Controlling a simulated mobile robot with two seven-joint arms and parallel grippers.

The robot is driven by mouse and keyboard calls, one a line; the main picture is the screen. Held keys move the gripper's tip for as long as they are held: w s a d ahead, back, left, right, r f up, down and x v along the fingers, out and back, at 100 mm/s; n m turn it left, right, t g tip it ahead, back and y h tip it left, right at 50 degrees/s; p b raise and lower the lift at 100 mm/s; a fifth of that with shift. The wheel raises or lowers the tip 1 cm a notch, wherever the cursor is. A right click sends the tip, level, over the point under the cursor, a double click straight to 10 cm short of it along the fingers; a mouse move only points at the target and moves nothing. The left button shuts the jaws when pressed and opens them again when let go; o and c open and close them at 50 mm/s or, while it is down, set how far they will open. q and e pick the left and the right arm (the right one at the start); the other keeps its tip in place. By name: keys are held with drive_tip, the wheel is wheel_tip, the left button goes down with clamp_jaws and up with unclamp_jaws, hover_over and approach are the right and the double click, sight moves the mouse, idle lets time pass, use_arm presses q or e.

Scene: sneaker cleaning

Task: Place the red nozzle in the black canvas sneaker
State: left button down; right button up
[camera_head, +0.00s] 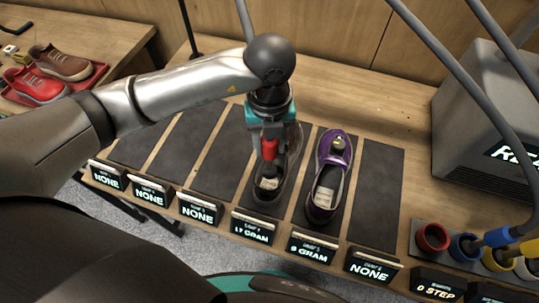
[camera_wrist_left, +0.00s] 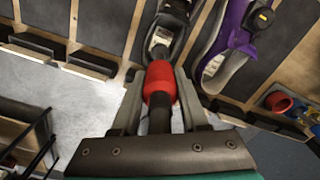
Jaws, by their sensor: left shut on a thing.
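My left gripper (camera_head: 268,140) is shut on the red nozzle (camera_head: 270,151), which hangs over the black canvas sneaker (camera_head: 266,188). The sneaker lies on a dark mat behind the "17 GRAM" sign, and my gripper hides part of it. In the left wrist view the red nozzle (camera_wrist_left: 160,82) sits between the fingers, with its tip close to the opening of the black sneaker (camera_wrist_left: 161,40). I cannot tell whether the nozzle touches the shoe. My right gripper is not in view.
A purple sneaker (camera_head: 328,176) stands on the mat to the right. Display signs (camera_head: 312,247) line the front edge. A grey machine (camera_head: 485,120) and several colored holders, one red (camera_head: 432,237), stand at the right. Red and brown shoes (camera_head: 35,86) are at the far left. Left mats are empty.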

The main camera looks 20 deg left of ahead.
sight(270, 158)
use_arm(q)
drive_tip(key=shift+f, duration=2.7)
drive_tip(key=shift+f, duration=0.15)
drive_tip(key=shift+c, duration=2.1)
unclamp_jaws()
wheel_tip(270, 158, up, 12)
drive_tip(key=shift+r, duration=0.2)
